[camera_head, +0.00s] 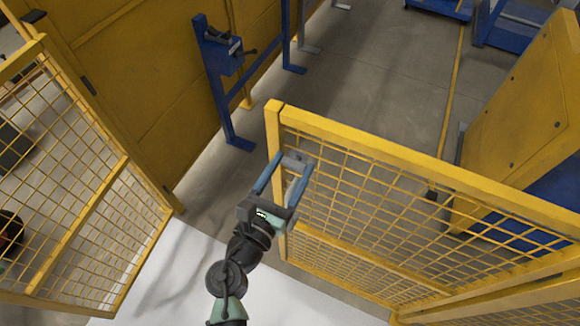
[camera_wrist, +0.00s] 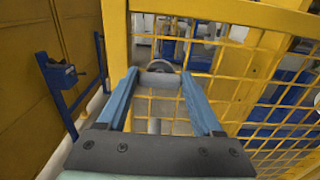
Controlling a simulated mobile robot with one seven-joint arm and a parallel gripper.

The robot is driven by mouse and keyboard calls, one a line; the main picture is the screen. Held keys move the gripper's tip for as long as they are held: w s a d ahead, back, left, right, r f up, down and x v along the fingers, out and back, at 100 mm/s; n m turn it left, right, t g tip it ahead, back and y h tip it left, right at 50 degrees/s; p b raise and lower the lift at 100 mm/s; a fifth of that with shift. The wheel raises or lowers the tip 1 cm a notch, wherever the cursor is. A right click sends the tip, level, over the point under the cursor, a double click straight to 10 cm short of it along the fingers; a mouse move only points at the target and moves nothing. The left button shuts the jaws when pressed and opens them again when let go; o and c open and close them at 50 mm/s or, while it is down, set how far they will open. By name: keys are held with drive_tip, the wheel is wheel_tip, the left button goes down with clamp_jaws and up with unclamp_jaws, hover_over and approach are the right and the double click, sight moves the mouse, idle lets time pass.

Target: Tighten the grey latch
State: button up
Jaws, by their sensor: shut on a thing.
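The grey latch (camera_head: 294,163) is a small grey piece near the end of the yellow mesh gate (camera_head: 380,152), close to its post. It also shows in the wrist view (camera_wrist: 159,79), across the gap between the fingertips. My gripper (camera_head: 294,165) has two blue fingers and reaches up to the gate from below in the head view. Its fingers are spread apart with the latch between their tips, and it is shut on the latch. In the wrist view the fingertips (camera_wrist: 160,76) touch or nearly touch both ends of the latch. The latch's mounting is partly hidden.
A yellow wall (camera_head: 150,80) and another mesh panel (camera_head: 85,180) stand at the left. A blue stand (camera_head: 222,85) with a dark clamp is behind the gripper. Grey floor (camera_head: 370,75) lies open beyond the gate. A yellow panel (camera_head: 520,120) stands at the right.

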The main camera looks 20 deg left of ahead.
drive_tip(key=shift+c, duration=0.4)
drive_tip(key=shift+f+m+b, duration=0.1)
drive_tip(key=shift+m+b, duration=0.25)
drive_tip(key=shift+m, duration=0.05)
drive_tip(key=m+b, duration=0.2)
drive_tip(key=m, duration=0.1)
drive_tip(key=shift+d+f, duration=0.1)
drive_tip(key=m+b, duration=0.4)
drive_tip(key=m, duration=0.1)
drive_tip(key=m+b, duration=0.3)
drive_tip(key=m, duration=0.1)
drive_tip(key=shift+d+f+m, duration=0.1)
drive_tip(key=shift+m, duration=0.3)
drive_tip(key=shift+m+b, duration=1.2)
drive_tip(key=shift+m, duration=0.5)
